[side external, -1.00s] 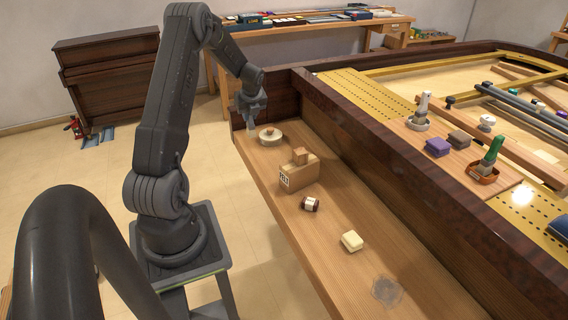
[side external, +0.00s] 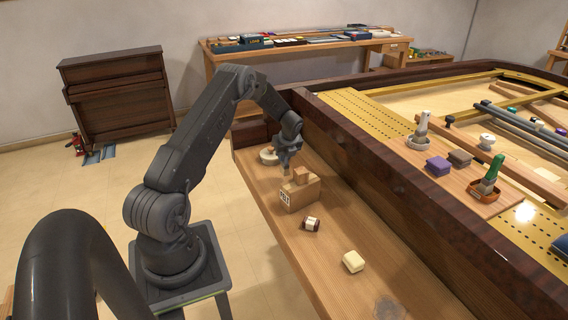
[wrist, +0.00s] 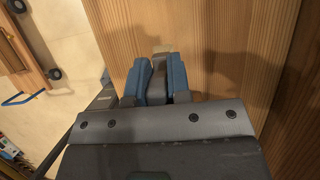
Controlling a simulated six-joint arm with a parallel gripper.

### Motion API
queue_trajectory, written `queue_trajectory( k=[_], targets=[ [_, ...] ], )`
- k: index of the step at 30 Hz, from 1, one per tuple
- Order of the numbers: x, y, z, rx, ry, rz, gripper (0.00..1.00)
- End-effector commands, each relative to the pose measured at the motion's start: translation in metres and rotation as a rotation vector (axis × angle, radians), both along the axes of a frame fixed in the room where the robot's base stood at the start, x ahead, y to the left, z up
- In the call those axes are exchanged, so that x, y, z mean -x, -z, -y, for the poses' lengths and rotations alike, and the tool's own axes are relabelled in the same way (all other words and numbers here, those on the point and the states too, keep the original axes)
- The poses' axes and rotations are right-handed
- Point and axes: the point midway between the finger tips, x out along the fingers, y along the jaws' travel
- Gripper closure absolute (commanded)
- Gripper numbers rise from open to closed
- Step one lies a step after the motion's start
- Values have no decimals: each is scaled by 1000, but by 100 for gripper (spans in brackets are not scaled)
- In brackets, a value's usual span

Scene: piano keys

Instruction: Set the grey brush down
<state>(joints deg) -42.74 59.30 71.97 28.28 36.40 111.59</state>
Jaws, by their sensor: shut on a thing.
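My gripper (side external: 287,157) is low over the wooden shelf (side external: 335,245), just beyond the wooden block with the printed label. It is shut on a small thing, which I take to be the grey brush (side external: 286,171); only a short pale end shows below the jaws. In the wrist view, the blue fingers (wrist: 162,82) close around it, and most of it is hidden between them. I cannot tell whether its lower end touches the shelf.
The labelled wooden block (side external: 298,197) stands close by.

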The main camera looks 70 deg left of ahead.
Motion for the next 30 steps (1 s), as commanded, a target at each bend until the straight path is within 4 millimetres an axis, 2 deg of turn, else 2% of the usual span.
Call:
queue_trajectory(
  k=[7,19,20,27,30],
  targets=[
    [0,34,0,2,2,-1,100],
    [1,40,0,1,1,1,100],
    [1,40,0,1,1,1,80],
    [1,40,0,1,1,1,57],
    [1,39,0,1,1,1,57]
  ],
)
